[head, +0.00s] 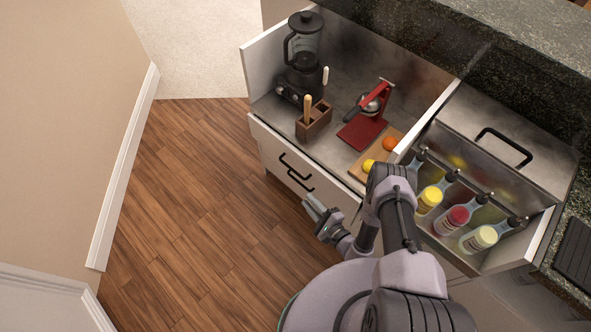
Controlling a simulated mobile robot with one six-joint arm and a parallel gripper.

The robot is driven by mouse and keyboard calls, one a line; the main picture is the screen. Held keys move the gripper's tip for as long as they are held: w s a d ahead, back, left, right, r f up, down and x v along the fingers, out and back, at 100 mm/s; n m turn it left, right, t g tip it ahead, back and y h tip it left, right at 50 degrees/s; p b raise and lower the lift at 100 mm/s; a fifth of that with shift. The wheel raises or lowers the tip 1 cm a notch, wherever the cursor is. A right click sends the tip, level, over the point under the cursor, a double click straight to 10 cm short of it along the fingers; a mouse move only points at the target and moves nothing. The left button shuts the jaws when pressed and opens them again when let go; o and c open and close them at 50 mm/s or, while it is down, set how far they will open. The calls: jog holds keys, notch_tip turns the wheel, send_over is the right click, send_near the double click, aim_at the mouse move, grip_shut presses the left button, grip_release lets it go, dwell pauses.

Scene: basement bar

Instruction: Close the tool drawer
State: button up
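Below the grey counter section, a white drawer front (267,139) with dark bar handles (296,174) faces the floor on the left. Which drawer is the tool drawer is not clear, and no tools show. From this steep angle I cannot tell how far any drawer there stands out. My gripper (312,204) is low in front of this cabinet, just below and right of the handles in the picture. It appears apart from them. Its fingers are small and seen at an angle, so their opening is unclear.
A blender (303,62), a wooden holder (314,121), a red press (364,130) and a cutting board (372,160) with fruit stand on the counter. Several bottles stand in a recessed bay (530,240) at right. The wood floor (190,190) at left is clear, bounded by a wall.

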aim_at(295, 172)
jog(key=shift+m+t+h, duration=0.3)
jog(key=shift+t+h, duration=0.1)
jog(key=shift+h, duration=0.5)
jog(key=b+x, duration=0.2)
jog(key=x, duration=0.3)
jog(key=d+f+b+x, duration=0.1)
jog(key=b+x, duration=0.2)
jog(key=x, duration=0.2)
jog(key=w+d+b+x, duration=0.1)
jog(key=b+x, duration=0.2)
jog(key=x, duration=0.2)
jog(key=shift+w+a+f, duration=0.1)
jog(key=shift+w+f, duration=0.2)
jog(key=shift+f, duration=0.2)
jog(key=shift+w+a, duration=0.2)
jog(key=shift+w, duration=0.15)
grip_shut()
